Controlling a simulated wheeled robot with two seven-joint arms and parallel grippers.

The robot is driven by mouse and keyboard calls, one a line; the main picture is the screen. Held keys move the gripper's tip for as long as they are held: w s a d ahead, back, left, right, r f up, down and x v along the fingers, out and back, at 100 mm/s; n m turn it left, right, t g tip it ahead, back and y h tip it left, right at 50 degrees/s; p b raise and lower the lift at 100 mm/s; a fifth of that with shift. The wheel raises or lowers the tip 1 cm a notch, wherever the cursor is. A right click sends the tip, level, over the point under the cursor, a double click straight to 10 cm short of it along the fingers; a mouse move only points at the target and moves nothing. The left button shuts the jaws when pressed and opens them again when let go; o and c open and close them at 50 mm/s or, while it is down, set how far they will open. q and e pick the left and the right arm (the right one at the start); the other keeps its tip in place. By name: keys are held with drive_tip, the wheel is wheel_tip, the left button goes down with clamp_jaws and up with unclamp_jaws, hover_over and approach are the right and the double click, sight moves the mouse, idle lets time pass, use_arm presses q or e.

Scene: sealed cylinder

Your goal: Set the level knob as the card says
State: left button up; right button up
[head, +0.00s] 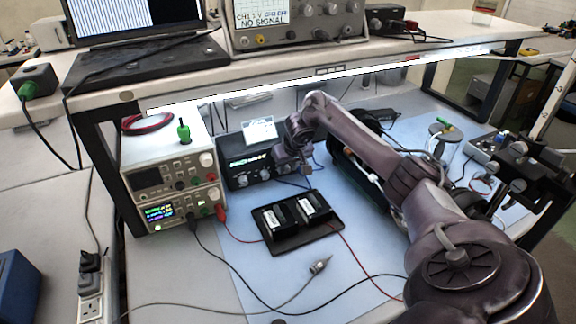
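A small black box (233,178) with a lit green display and a row of knobs on its front stands on the blue mat under the shelf. A knob (266,172) shows near its right end; I cannot read which knob is marked level. A white card (260,131) with print too small to read stands at the top of the box. My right gripper (291,166) points down beside the right end of the box front, close to the knobs. Its fingers are small and dark, so their opening and any contact are unclear. My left gripper is not in view.
A white instrument stack (170,170) with red and black leads stands left of the box. A black tray (296,240) with two modules lies in front. A probe (320,264) and cables cross the mat. The shelf (300,70) hangs overhead.

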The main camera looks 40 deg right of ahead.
drive_tip(key=shift+c, duration=0.2)
clamp_jaws()
drive_tip(key=shift+r, duration=0.1)
